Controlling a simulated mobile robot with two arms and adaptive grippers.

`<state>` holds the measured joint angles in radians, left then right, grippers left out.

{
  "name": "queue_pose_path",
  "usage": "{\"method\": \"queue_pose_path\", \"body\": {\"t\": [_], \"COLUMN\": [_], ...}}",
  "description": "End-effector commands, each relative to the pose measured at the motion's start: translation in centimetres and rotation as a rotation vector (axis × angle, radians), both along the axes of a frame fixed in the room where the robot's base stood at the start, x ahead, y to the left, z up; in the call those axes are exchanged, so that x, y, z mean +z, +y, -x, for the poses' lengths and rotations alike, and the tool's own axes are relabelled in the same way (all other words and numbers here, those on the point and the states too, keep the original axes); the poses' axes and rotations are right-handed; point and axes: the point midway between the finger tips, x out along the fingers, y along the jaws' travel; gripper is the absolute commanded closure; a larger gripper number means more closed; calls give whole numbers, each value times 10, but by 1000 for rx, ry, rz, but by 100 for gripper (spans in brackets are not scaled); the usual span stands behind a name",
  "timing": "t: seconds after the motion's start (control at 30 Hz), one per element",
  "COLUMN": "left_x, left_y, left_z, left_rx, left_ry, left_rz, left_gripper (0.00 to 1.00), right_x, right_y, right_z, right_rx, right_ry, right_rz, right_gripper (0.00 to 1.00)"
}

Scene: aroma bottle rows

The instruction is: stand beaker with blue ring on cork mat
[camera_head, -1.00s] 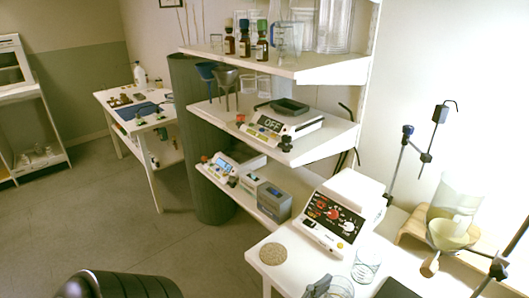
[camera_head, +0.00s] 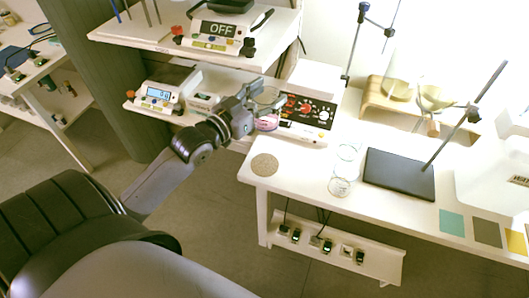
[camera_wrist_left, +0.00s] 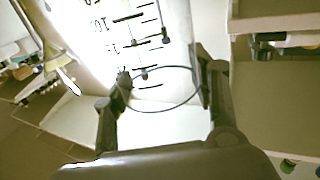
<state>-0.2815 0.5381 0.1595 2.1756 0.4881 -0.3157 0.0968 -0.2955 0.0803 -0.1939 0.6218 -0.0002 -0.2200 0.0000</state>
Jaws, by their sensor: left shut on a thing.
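My left gripper (camera_head: 250,106) is shut on a clear glass beaker (camera_head: 268,97), held up off the bench, in front of the white control box. Its wall with black graduation marks (camera_wrist_left: 140,38) stands between the fingers in the left wrist view (camera_wrist_left: 163,92). Something pink (camera_head: 266,123) shows low at the held beaker; I cannot tell whether it is a ring on it. I see no clear blue ring. The round cork mat (camera_head: 264,164) lies bare on the bench's left front corner, below and right of the gripper. My right gripper is not in view.
Clear glassware (camera_head: 347,155) stands on the bench right of the mat, beside a dark stand base (camera_head: 400,174) with a slanted rod. The control box (camera_head: 306,111) is behind the mat. Shelves with a scale (camera_head: 218,33) rise at the left. Bench around the mat is clear.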

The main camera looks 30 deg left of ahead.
Motion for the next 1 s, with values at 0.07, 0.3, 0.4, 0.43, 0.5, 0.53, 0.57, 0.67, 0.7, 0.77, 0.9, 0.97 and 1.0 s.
{"method": "queue_pose_path", "body": {"t": [0.07,0.3,0.4,0.43,0.5,0.53,0.57,0.67,0.7,0.77,0.9,0.97,1.0], "left_x": [3,-48,-75,-83,-102,-109,-117,-137,-143,-149,-159,-168,-174], "left_y": [6,7,7,8,8,7,8,7,7,7,7,7,7], "left_z": [-5,-6,-6,-5,-6,-5,-5,-5,-5,-6,-6,-5,-6], "left_rx": [0,1,1,2,1,1,1,1,1,0,0,0,1], "left_ry": [-1,5,3,3,3,3,2,1,-1,-1,-2,-1,0], "left_rz": [-1,2,2,1,1,1,1,-1,-1,-1,-1,-1,-1], "left_gripper": [95,95,95,95,95,95,95,95,95,95,95,95,95], "right_x": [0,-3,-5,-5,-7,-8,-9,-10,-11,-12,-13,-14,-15], "right_y": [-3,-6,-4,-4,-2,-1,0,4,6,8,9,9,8], "right_z": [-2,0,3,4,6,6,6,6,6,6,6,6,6], "right_rx": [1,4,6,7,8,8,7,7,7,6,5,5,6], "right_ry": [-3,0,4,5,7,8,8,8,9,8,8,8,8], "right_rz": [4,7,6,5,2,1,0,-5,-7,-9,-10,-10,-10], "right_gripper": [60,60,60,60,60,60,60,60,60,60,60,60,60]}}
